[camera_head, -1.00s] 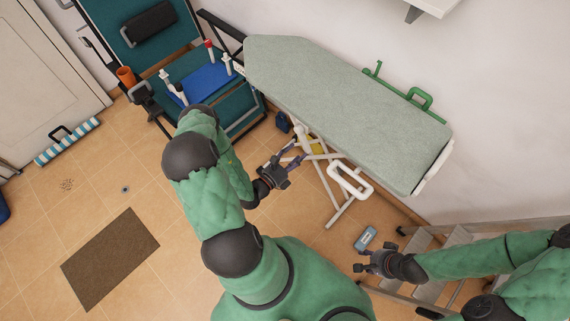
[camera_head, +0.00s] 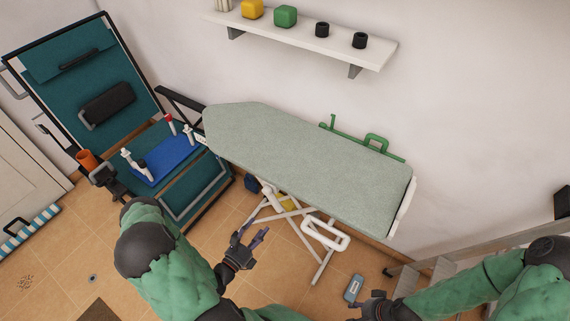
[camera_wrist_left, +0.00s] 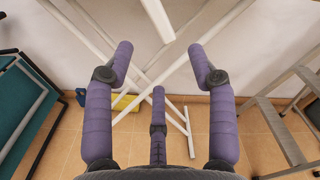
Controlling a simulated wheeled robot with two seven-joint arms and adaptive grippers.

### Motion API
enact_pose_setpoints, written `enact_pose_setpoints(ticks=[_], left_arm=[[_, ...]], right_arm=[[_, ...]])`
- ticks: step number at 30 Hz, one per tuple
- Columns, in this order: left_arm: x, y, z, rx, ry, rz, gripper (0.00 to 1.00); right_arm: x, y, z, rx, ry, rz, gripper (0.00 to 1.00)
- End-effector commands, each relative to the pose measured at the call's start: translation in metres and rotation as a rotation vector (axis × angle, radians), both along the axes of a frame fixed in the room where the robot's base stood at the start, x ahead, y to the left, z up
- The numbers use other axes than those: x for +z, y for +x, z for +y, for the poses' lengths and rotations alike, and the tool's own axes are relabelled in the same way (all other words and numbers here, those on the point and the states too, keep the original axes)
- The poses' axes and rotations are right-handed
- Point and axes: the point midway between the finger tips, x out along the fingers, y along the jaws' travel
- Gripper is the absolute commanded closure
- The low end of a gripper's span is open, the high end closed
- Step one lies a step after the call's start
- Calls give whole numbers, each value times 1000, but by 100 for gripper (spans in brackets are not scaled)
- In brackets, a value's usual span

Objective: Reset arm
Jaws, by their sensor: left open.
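My left gripper (camera_head: 247,243) is open and empty over the tiled floor, in front of the ironing board's white legs. In the left wrist view its purple fingers (camera_wrist_left: 160,65) are spread wide with nothing between them. My right gripper (camera_head: 366,301) shows at the bottom, partly cut off by the frame edge, beside a small grey-blue box (camera_head: 354,288). Whether it is open or shut is not clear. My left arm is bent at the lower left and my right arm comes in from the lower right.
The ironing board (camera_head: 305,165) stands against the wall, its white legs (camera_head: 305,232) near my left gripper. A teal chair with a blue tray (camera_head: 165,160) is at left. A grey step ladder (camera_head: 408,282) stands at right. A white shelf (camera_head: 310,38) hangs above.

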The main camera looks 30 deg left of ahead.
Motion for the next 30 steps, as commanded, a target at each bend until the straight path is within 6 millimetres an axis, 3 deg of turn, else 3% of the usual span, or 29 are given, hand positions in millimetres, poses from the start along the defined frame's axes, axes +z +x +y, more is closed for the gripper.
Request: enact_pose_setpoints(ticks=[5, 8, 11, 14, 18, 21, 25, 27, 30], left_arm=[[0, 0, -1, -6, 0, 1, 43], [0, 4, -17, -71, -1, 9, 43], [2, 9, -57, -236, 4, 28, 43], [3, 2, -116, -501, 38, 56, 43], [3, -38, -197, -940, 158, 86, 43], [-3, -80, -232, -1241, 299, 87, 43], [-18, -132, -247, -1594, 546, 53, 43], [-29, -152, -244, -1760, 708, 13, 43], [-44, -167, -230, -1958, 971, -74, 43]], right_arm=[[0, 0, 0, 0, 0, 0, 60], [0, 0, 0, 0, 0, 0, 60], [0, 0, 0, 0, 0, 0, 60], [0, 0, 0, 0, 0, 0, 60], [0, 0, 0, 0, 0, 0, 60], [0, 0, 0, 0, 0, 0, 60], [0, 0, 0, 0, 0, 0, 60], [0, 0, 0, 0, 0, 0, 60], [0, 0, 0, 0, 0, 0, 60]])
